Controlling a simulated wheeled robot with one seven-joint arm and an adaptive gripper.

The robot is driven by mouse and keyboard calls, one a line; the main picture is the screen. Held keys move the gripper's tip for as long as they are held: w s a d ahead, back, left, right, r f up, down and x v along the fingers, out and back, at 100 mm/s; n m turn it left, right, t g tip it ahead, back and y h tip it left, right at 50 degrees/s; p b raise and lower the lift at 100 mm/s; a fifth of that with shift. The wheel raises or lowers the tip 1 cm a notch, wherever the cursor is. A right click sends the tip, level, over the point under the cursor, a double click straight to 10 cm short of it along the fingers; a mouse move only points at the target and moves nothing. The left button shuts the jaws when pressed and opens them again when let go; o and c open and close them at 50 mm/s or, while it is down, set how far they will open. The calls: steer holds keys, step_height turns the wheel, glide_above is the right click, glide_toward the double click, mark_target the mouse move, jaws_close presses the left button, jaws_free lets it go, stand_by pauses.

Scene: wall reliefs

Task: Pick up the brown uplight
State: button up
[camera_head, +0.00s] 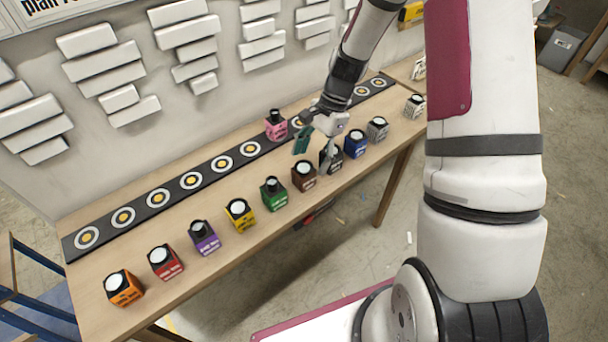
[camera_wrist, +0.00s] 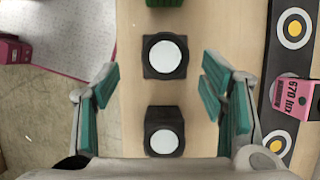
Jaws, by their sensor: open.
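The brown uplight (camera_head: 303,175) is a small brown cube with a round white top. It stands upright on the wooden table, between the green uplight (camera_head: 273,194) and the black uplight (camera_head: 331,158). In the wrist view the brown uplight (camera_wrist: 165,56) looks dark and lies ahead, beyond the fingertips. The black uplight (camera_wrist: 165,131) shows below it, nearer the palm. My gripper (camera_head: 313,153) is above the row with its teal fingers spread. In the wrist view my gripper (camera_wrist: 158,88) is open and empty, one finger to each side of the row.
Other uplights stand in the row, such as yellow (camera_head: 240,214) and blue (camera_head: 355,144), with small gaps. A pink uplight (camera_head: 277,128) stands on the black strip with ringed targets (camera_head: 190,181) behind. White wall reliefs (camera_head: 187,45) hang above it.

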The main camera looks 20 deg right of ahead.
mark_target(306, 165)
steer(key=shift+w+a+p+x, duration=0.1)
steer(key=shift+p+x, duration=0.2)
steer(key=shift+x, duration=1)
steer(key=shift+w+a+p+x, duration=0.1)
steer(key=shift+p+x, duration=0.15)
steer(key=shift+x, duration=1.05)
steer(key=shift+r, duration=0.1)
steer(key=c, duration=1.3)
